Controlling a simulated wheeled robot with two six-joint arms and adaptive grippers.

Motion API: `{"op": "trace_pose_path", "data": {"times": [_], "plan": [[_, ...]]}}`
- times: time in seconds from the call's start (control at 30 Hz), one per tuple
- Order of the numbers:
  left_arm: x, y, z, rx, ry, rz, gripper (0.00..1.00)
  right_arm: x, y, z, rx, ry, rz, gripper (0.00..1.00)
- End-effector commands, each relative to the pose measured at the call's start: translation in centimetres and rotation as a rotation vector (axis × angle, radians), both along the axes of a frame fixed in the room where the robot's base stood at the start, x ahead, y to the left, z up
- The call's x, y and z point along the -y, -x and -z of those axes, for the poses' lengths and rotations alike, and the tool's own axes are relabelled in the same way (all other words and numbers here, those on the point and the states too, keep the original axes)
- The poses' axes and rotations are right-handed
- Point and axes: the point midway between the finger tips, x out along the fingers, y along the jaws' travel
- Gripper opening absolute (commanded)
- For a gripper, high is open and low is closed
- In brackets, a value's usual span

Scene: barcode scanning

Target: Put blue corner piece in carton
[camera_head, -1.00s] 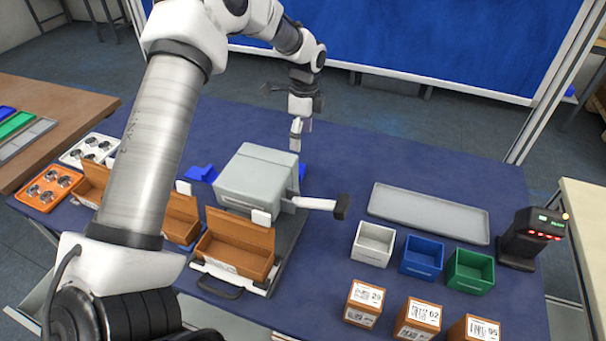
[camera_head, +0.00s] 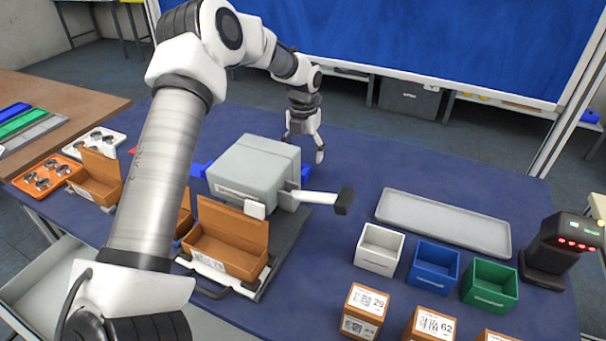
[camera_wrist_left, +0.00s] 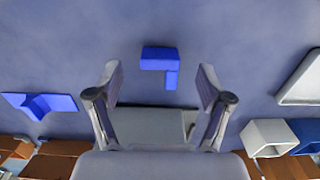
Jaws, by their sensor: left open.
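A blue L-shaped corner piece (camera_wrist_left: 160,59) lies on the blue table in the left wrist view, just beyond and between my left gripper's fingertips (camera_wrist_left: 159,76). In the head view a blue part (camera_head: 305,173) shows beside the grey machine, partly hidden by it. My left gripper (camera_head: 303,147) is open and empty above the table behind the machine. Another blue piece (camera_wrist_left: 40,104) lies to the left in the wrist view; it shows left of the machine in the head view (camera_head: 199,170). An open brown carton (camera_head: 226,250) stands in front of the machine. My right gripper is out of view.
The grey machine (camera_head: 252,165) with a projecting arm (camera_head: 322,198) stands between gripper and carton. More open cartons (camera_head: 97,180) stand left. White (camera_head: 379,249), blue (camera_head: 432,266) and green (camera_head: 489,284) bins, a grey tray (camera_head: 440,222) and a scanner (camera_head: 556,248) stand right.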

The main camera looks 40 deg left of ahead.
Motion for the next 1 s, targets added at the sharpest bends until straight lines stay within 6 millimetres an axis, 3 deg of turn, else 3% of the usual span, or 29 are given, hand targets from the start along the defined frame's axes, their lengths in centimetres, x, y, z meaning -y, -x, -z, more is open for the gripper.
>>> {"op": "trace_pose_path", "data": {"times": [0.2, 0.43, 0.47, 0.57, 0.6, 1.0], "plan": [[-0.2, 0.2, 3.7, -0.004, 0.0, 0.0, 0.79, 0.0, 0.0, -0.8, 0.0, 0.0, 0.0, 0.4], [-0.2, 0.1, 4.2, -0.001, 0.0, 0.0, 0.79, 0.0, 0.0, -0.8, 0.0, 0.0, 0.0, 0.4], [-0.2, 0.1, 4.1, -0.001, 0.0, 0.0, 0.72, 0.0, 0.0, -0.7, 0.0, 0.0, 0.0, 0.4], [-0.2, 0.1, 4.1, -0.001, 0.0, 0.0, 0.38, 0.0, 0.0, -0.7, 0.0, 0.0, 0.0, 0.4], [-0.2, 0.1, 4.1, -0.001, -0.001, 0.0, 0.31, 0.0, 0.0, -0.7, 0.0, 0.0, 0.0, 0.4], [-0.2, 0.1, 3.8, -0.001, 0.0, 0.0, 0.27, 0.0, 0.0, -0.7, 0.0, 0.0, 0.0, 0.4]]}}
